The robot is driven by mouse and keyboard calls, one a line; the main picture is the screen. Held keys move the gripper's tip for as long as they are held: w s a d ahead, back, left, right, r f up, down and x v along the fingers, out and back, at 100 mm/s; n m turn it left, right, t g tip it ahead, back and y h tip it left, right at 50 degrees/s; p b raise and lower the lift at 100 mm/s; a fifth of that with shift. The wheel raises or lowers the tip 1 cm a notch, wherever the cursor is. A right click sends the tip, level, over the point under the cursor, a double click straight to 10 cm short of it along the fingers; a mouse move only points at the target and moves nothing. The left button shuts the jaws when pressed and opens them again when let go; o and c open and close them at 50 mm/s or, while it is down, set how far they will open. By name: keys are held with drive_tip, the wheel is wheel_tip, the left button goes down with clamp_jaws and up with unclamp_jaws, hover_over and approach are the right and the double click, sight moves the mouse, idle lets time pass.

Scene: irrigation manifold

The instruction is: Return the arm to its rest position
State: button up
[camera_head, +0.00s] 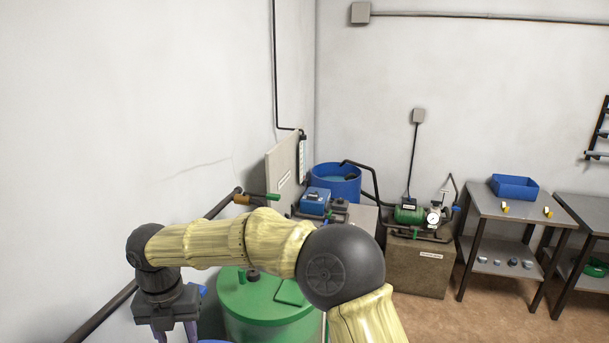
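My arm, in pale yellow sleeves with dark grey joints, reaches from the bottom centre across to the left in the head view. It bends at a large dark elbow. My gripper (175,332) hangs down from the dark wrist at the lower left. The upper parts of two purplish fingers show a gap between them. The fingertips are cut off by the bottom edge, so I cannot tell what is between them. My arm passes in front of a green tank (262,318) and hides part of it.
Behind my arm stand a blue barrel (336,184), a blue unit (315,201) and a green pump (409,215) on a block. A table (491,206) holds a blue bin (514,187). Open floor (480,318) lies lower right.

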wheel_tip(320, 180, down, 15)
drive_tip(key=p, duration=0.4)
drive_tip(key=shift+r, duration=0.1)
drive_tip(key=shift+w+f, duration=0.1)
drive_tip(key=shift+f, duration=0.1)
drive_tip(key=shift+d, duration=0.15)
